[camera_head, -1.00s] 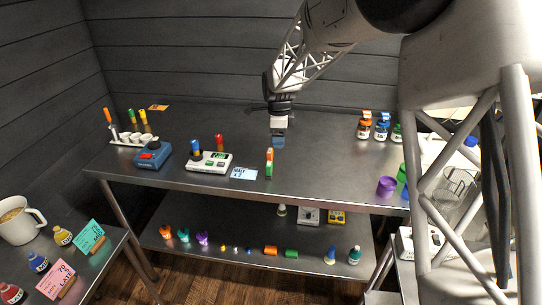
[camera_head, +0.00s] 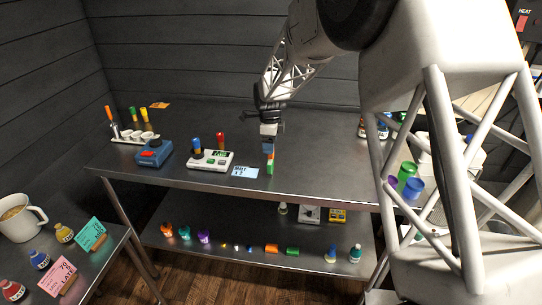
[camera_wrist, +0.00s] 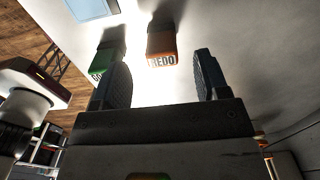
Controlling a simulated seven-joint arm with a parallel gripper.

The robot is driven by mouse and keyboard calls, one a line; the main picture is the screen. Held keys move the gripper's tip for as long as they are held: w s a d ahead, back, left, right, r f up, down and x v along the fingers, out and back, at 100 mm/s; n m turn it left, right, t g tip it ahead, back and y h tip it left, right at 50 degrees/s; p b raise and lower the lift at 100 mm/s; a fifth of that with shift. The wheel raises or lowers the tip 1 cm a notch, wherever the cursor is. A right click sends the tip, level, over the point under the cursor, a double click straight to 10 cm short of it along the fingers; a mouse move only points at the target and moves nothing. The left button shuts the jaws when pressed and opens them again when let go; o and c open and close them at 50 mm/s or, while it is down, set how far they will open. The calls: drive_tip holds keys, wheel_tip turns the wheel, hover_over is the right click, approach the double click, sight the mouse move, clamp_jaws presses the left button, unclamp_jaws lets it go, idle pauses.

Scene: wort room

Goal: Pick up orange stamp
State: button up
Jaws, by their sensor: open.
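The orange stamp (camera_wrist: 162,48), marked REDO, stands on the metal table in the wrist view. The green stamp (camera_wrist: 106,62) stands to its left. My gripper (camera_wrist: 160,62) is open and empty. The orange stamp shows in the gap between its fingers, just beyond the tips. The left finger overlaps part of the green stamp, and I cannot tell if they touch. In the head view my gripper (camera_head: 268,146) is right above the stamps. The green stamp (camera_head: 270,168) shows below it, while the orange stamp is mostly hidden.
A blue-white card (camera_head: 245,172) lies left of the stamps. A white device (camera_head: 212,160) and a blue device (camera_head: 154,153) stand farther left. The table (camera_head: 325,165) is clear to the right. A lower shelf (camera_head: 230,263) holds several small items.

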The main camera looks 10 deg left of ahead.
drive_tip(key=shift+f, duration=0.35)
drive_tip(key=shift+f, duration=0.15)
drive_tip(key=shift+w+d+f, duration=0.1)
drive_tip(key=shift+d+f, duration=0.05)
drive_tip(key=shift+f, duration=2.3)
drive_tip(key=shift+c, duration=0.5)
drive_tip(key=c, duration=0.9)
drive_tip(key=shift+r, duration=0.15)
wheel_tip(320, 180, up, 10)
drive_tip(key=shift+f, duration=0.15)
